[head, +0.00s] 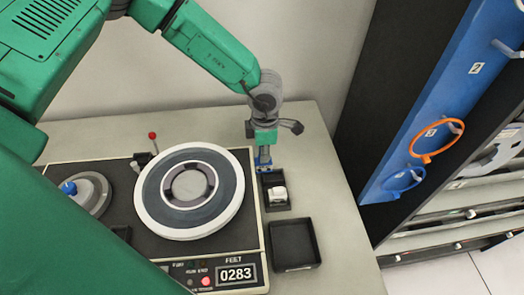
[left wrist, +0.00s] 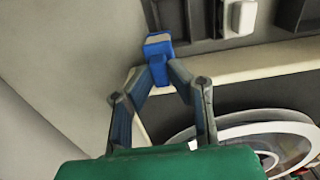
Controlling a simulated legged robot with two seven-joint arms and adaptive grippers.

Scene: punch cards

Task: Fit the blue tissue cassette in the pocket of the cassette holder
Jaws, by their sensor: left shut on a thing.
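My left gripper (head: 264,161) points down over the table and is shut on the blue tissue cassette (head: 264,169). In the left wrist view the cassette (left wrist: 158,44) shows at the tips of the gripper (left wrist: 163,74). The dark cassette holder (head: 268,207) is just below the cassette in the head view, with a white piece (head: 278,195) in it. The holder (left wrist: 190,44) also shows in the left wrist view, with the cassette beside or over its near left part. I cannot tell whether the cassette touches it. My right gripper is not in view.
An empty black tray (head: 295,244) stands in front of the holder. A tape machine with a large reel (head: 189,191) and a red-knobbed lever (head: 152,136) is to the left. A blue rack with rings (head: 435,90) stands at the right, beyond the table edge.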

